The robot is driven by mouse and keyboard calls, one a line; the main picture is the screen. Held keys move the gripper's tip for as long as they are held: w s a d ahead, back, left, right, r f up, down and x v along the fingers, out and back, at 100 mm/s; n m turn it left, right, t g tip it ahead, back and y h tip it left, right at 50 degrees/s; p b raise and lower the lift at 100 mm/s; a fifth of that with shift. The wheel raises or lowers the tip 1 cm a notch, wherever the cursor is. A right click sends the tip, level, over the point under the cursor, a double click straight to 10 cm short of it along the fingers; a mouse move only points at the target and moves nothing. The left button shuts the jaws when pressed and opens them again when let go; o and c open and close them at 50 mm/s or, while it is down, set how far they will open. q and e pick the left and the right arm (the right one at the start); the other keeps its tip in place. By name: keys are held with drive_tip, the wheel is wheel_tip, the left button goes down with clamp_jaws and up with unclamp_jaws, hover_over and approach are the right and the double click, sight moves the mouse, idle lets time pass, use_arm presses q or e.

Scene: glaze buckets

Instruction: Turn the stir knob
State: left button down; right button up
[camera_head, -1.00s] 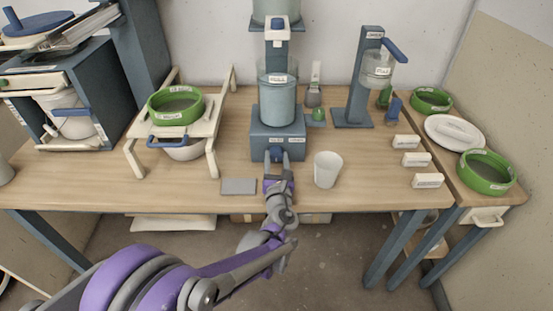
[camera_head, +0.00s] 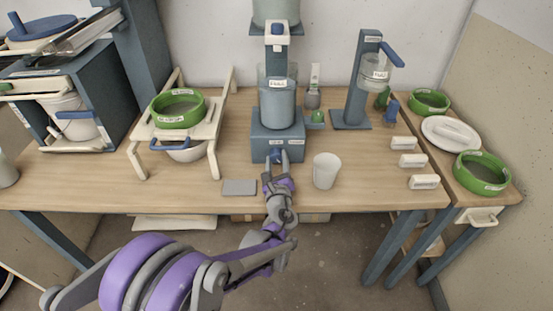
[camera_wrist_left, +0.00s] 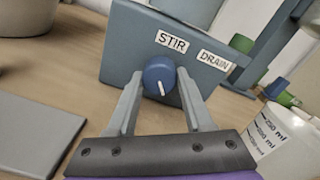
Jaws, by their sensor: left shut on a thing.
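The blue stir knob (camera_wrist_left: 160,76) sits on the front of the blue-grey mixer base (camera_head: 277,140), just below the STIR label (camera_wrist_left: 172,41). In the left wrist view its white pointer line points downward, and a DRAIN label (camera_wrist_left: 215,60) is to its right. My left gripper (camera_head: 277,157) is at the front of the base. In the left wrist view its two grey fingers (camera_wrist_left: 161,88) are on either side of the knob, shut on it. In the head view the fingers partly hide the knob. My right gripper is not in view.
A white cup (camera_head: 326,170) stands close to the right of my left gripper. A flat grey plate (camera_head: 239,187) lies to its left. A clear vessel (camera_head: 277,100) stands on the base. A white stand (camera_head: 138,160) with a green sieve (camera_head: 178,108) is further left.

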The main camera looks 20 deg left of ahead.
use_arm(q)
drive_tip(key=n+p, duration=0.1)
drive_tip(key=n, duration=0.3)
drive_tip(key=shift+r, duration=0.1)
drive_tip(key=n+p, duration=0.1)
drive_tip(key=n, duration=0.4)
drive_tip(key=n+p, duration=0.1)
drive_tip(key=n, duration=0.3)
drive_tip(key=shift+p, duration=0.4)
drive_tip(key=shift+n+h+p, duration=0.3)
drive_tip(key=shift+n+p, duration=0.3)
drive_tip(key=shift+n, duration=1.8)
drive_tip(key=shift+c, duration=1.5)
unclamp_jaws()
drive_tip(key=v, duration=1.1)
